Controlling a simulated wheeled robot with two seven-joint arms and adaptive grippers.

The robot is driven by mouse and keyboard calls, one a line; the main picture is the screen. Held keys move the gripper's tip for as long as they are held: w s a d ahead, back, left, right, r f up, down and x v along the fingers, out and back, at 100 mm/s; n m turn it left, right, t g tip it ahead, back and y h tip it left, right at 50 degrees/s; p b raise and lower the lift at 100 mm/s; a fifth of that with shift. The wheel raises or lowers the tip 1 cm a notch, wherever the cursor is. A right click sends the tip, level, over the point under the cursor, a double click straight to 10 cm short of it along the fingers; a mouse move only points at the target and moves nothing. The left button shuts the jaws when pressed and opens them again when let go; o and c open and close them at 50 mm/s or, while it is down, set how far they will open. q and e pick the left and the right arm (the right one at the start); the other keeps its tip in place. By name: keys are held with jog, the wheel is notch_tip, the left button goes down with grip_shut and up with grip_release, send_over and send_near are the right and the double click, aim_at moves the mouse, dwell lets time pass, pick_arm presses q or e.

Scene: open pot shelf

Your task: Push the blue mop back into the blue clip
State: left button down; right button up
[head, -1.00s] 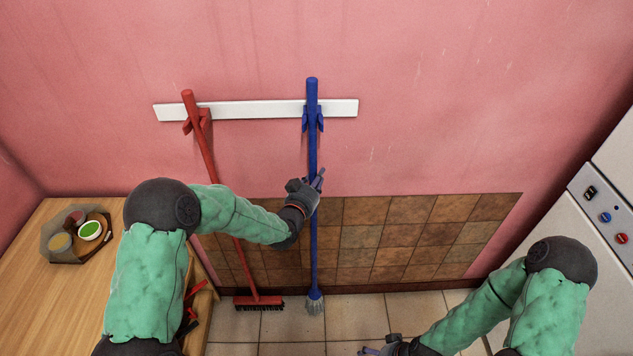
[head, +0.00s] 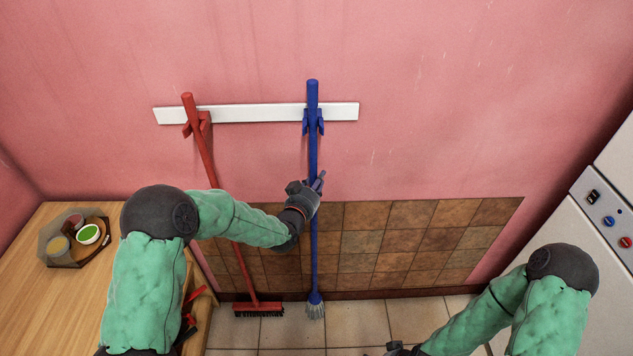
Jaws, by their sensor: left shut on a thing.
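The blue mop (head: 313,155) stands nearly upright against the pink wall, its grey head (head: 315,308) at the floor. Its upper handle is at the blue clip (head: 321,124) on the white rail, with clip arms showing on both sides; how deep it sits is hard to tell from here. My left gripper (head: 316,184) is shut on the mop handle below the rail. My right gripper (head: 394,349) is low at the bottom edge, mostly cut off, away from the mop.
A red broom (head: 203,150) leans at a red clip (head: 204,121) left of the mop, partly behind my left arm. A wooden counter (head: 30,300) with a tray (head: 47,238) of small bowls is at left. A white appliance (head: 570,225) stands at right. Wall right of the mop is clear.

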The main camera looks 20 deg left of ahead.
pick_arm(q)
jog(key=shift+f+b, duration=1.05)
jog(key=shift+b, duration=0.1)
dwell(0.8)
jog(key=c, duration=0.8)
grip_release()
jog(key=s+a+r, duration=0.1)
jog(key=s, duration=1.1)
jog(key=shift+a, duration=0.25)
jog(key=o, duration=0.8)
